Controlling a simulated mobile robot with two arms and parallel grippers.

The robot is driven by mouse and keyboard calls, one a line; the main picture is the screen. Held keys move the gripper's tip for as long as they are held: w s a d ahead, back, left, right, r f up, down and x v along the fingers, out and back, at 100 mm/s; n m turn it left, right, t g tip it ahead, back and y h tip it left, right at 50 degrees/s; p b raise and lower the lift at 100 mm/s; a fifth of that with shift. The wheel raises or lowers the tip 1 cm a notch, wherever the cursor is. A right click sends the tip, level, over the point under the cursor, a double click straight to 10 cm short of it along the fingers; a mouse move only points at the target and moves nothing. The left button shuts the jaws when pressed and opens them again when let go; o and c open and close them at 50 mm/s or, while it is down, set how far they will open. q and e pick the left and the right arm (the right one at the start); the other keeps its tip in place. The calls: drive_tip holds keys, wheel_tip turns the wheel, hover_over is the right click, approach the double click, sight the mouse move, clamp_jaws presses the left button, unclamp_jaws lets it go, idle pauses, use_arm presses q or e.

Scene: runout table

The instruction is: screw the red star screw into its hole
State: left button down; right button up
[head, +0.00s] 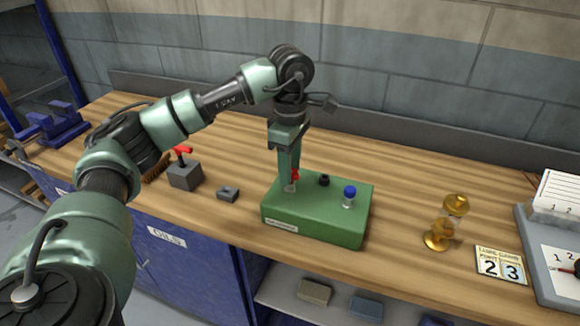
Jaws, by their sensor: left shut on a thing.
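The red star screw (295,175) is upright at the left of the green block (312,228) on the wooden table. My left gripper (292,174) points straight down over that part of the block and is shut on the red screw. The gripper's fingers hide part of the screw, and I cannot tell how deep it sits in its hole. A black knob (324,180) and a blue-topped screw (349,196) stand on the block to the right. My right gripper is not in view.
A grey box with a red handle (184,172) and a small grey block (228,193) stand left of the green block. A brass hourglass-like object (445,222), number cards (500,265) and a grey tray (535,262) are at the right. Bare table lies behind the block.

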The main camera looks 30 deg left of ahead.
use_arm(q)
drive_tip(key=shift+m, duration=0.7)
drive_tip(key=m, duration=0.3)
drive_tip(key=shift+m, duration=0.8)
drive_tip(key=shift+m, duration=1.1)
drive_tip(key=c, duration=0.9)
unclamp_jaws()
